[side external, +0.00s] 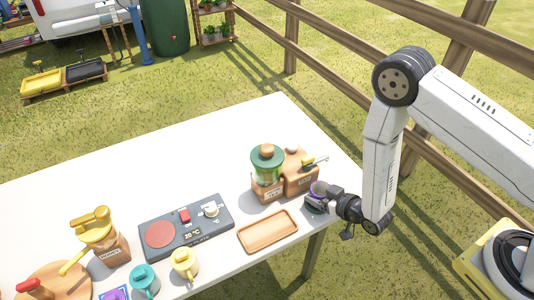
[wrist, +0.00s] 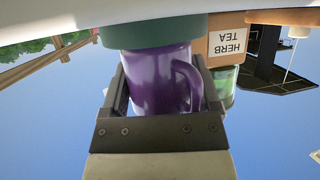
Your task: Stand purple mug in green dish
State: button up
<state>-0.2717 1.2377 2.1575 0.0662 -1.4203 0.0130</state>
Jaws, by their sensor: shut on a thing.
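The purple mug (wrist: 160,80) is between my gripper's two fingers (wrist: 158,95) in the wrist view, which is upside down. Its handle is on the picture's right. The green dish (wrist: 150,32) shows as a band between the mug's base and the white table. The mug looks upright and meets the dish edge; whether it rests on the dish floor I cannot tell. In the side view my gripper (side external: 328,196) reaches in from the right, shut on the mug (side external: 317,188) near the table's right edge. The dish is mostly hidden there.
A wooden herb tea holder (wrist: 228,42) with a green-lidded jar (side external: 267,165) stands close beside the mug. An empty wooden tray (side external: 268,232) lies left of my gripper. A hot plate (side external: 187,227), yellow mug (side external: 184,263) and teal mug (side external: 145,279) are farther left.

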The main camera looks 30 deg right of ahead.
jog(key=shift+f, duration=0.15)
jog(key=o, duration=1.2)
jog(key=shift+c, duration=0.2)
jog(key=shift+s+r, duration=0.15)
jog(key=shift+r, duration=0.05)
jog(key=v, duration=1.1)
jog(key=shift+s+r, duration=0.2)
jog(key=shift+s, duration=0.15)
jog(key=shift+w+d, duration=0.1)
